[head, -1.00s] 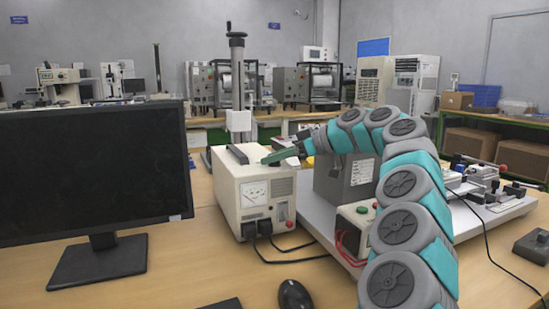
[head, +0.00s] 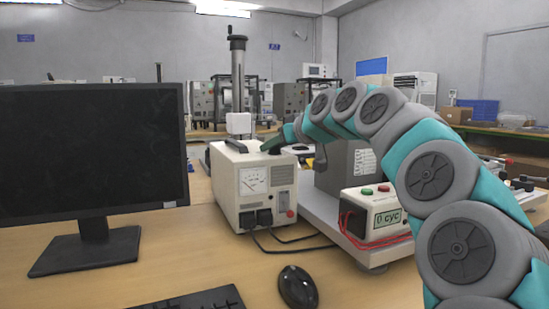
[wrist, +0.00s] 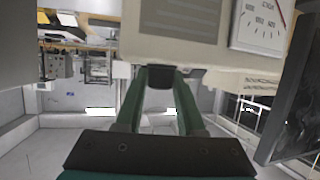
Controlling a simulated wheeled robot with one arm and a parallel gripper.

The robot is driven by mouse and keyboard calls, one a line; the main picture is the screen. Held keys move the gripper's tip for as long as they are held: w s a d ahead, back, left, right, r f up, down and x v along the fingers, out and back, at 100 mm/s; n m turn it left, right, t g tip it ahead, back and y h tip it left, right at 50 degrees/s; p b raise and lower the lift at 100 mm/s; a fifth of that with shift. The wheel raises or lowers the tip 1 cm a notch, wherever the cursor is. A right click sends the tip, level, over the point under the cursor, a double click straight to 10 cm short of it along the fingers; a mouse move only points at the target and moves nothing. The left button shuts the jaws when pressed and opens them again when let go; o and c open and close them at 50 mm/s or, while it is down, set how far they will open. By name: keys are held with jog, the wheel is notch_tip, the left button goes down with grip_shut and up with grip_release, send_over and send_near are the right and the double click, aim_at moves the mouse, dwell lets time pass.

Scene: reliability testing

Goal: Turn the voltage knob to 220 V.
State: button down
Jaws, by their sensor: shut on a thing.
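The beige voltage unit (head: 232,180) stands on the desk right of the monitor, with a meter (head: 253,181) on its front and a black handle on top. My gripper (head: 271,147) reaches down to the top of the unit at its right rear. In the wrist view my gripper (wrist: 161,80) has its two green fingers shut on the dark knob (wrist: 160,76), one on each side. The unit's beige casing (wrist: 105,43) fills the upper part there, and its meter (wrist: 262,24) shows at upper right. The knob's markings cannot be read, and the fingers hide the knob in the head view.
A black monitor (head: 90,150) stands at left. A keyboard (head: 195,301) and mouse (head: 297,287) lie in front. A tester with a cycle display (head: 388,218), red wires and a grey block (head: 345,170) stands close right of the unit, under my arm.

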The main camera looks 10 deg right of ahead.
jog(key=m+h, duration=0.2)
jog(key=h, duration=0.1)
jog(key=shift+d+f+m+t, duration=0.1)
jog(key=shift+m+t, duration=0.2)
jog(key=m+h, duration=0.4)
jog(key=h, duration=0.1)
jog(key=shift+m+g+h+p, duration=0.35)
jog(key=shift+m+g+h, duration=0.55)
jog(key=shift+m+h, duration=1.4)
jog(key=shift+h, duration=0.3)
jog(key=c, duration=0.5)
grip_release()
jog(key=shift+c, duration=0.2)
